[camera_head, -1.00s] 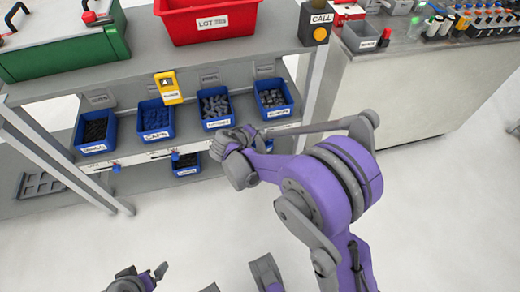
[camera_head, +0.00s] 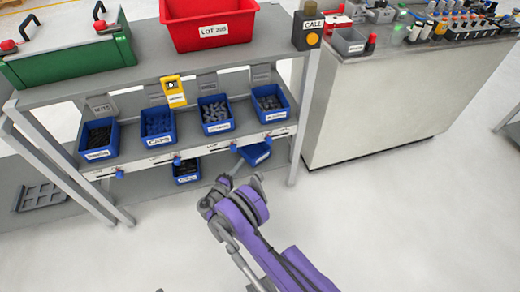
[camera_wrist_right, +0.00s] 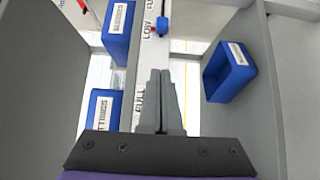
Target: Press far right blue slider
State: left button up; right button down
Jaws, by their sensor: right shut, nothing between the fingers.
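My right gripper (camera_head: 226,180) is in front of the shelf's label rail, below the right-hand blue bins. In the right wrist view its fingers (camera_wrist_right: 161,76) are together, empty, over the rail beside a FULL mark. A small blue slider (camera_wrist_right: 162,26) sits on the rail beyond the fingertips, close to a LOW mark and apart from them. In the head view several blue sliders line the rail; the rightmost I make out clearly (camera_head: 233,147) is above the gripper. I cannot tell whether it is the wrist-view one.
Several blue parts bins (camera_head: 216,115) stand above the rail. A lower blue bin (camera_head: 256,154) is right beside the gripper; it also shows in the wrist view (camera_wrist_right: 230,72). A shelf post (camera_head: 304,110) bounds the right. The floor in front is open.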

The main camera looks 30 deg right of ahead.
jog(key=shift+d+f, duration=0.1)
dwell(0.3)
send_near(265, 139)
jog(key=w, duration=0.3)
jog(key=d+b, duration=0.1)
jog(key=d, duration=0.3)
jog(key=shift+s, duration=0.15)
jog(key=shift+s+d, duration=0.1)
jog(key=shift+d, duration=0.35)
jog(key=d, duration=0.2)
jog(key=s+d+b, duration=0.1)
jog(key=d, duration=0.4)
jog(key=shift+s+d+f, duration=0.1)
jog(key=shift+s+d, duration=0.05)
jog(key=shift+s, duration=0.25)
jog(key=shift+s+d+b, duration=0.1)
jog(key=shift+d+b, duration=0.2)
jog(key=shift+d, duration=0.25)
